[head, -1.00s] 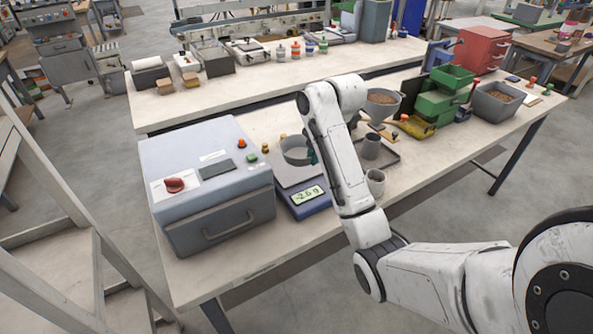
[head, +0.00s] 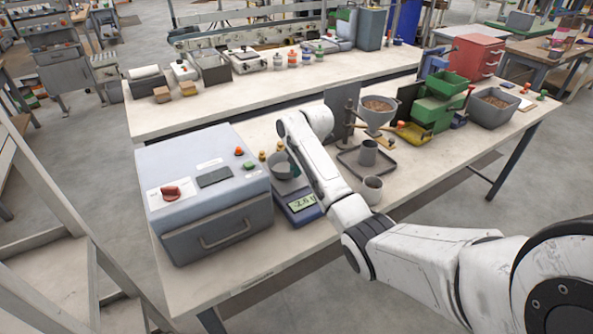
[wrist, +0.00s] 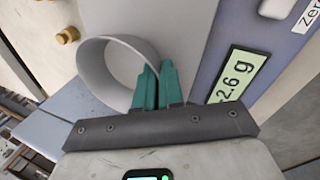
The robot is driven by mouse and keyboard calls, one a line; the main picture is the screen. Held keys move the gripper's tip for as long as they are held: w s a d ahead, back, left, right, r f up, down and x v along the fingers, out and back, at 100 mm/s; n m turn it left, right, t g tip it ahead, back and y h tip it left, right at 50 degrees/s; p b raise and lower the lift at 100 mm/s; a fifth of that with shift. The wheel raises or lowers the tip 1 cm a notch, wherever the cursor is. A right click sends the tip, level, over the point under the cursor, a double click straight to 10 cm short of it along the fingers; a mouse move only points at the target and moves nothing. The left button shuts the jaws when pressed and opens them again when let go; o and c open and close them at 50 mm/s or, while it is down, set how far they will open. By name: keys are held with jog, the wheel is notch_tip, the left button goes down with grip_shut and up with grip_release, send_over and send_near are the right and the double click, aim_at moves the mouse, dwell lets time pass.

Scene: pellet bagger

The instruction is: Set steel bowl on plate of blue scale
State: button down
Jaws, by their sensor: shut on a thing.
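The grey steel bowl (head: 281,171) is at the blue scale (head: 301,208), beside my arm. In the wrist view the bowl (wrist: 96,76) shows its open mouth and my gripper (wrist: 158,88) is shut on its wall with teal fingers. The pale plate (wrist: 165,22) of the scale lies behind the bowl in that view. I cannot tell whether the bowl touches the plate. The scale's display (wrist: 238,73) reads -2.6 g. My forearm hides part of the scale and plate in the head view.
A grey machine (head: 205,185) with a red knob stands close left of the scale. A grey cup (head: 372,190) and a dark tray (head: 350,160) bearing another cup stand to the right. Small brass weights (head: 263,156) stand behind the bowl. The front table strip is clear.

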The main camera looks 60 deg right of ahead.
jog(key=shift+f, duration=0.6)
jog(key=shift+f, duration=0.2)
jog(key=c, duration=1.3)
grip_release()
jog(key=shift+o, duration=0.2)
jog(key=shift+r, duration=0.1)
jog(key=b+v, duration=0.1)
jog(key=v, duration=1.1)
jog(key=shift+s+r, duration=0.1)
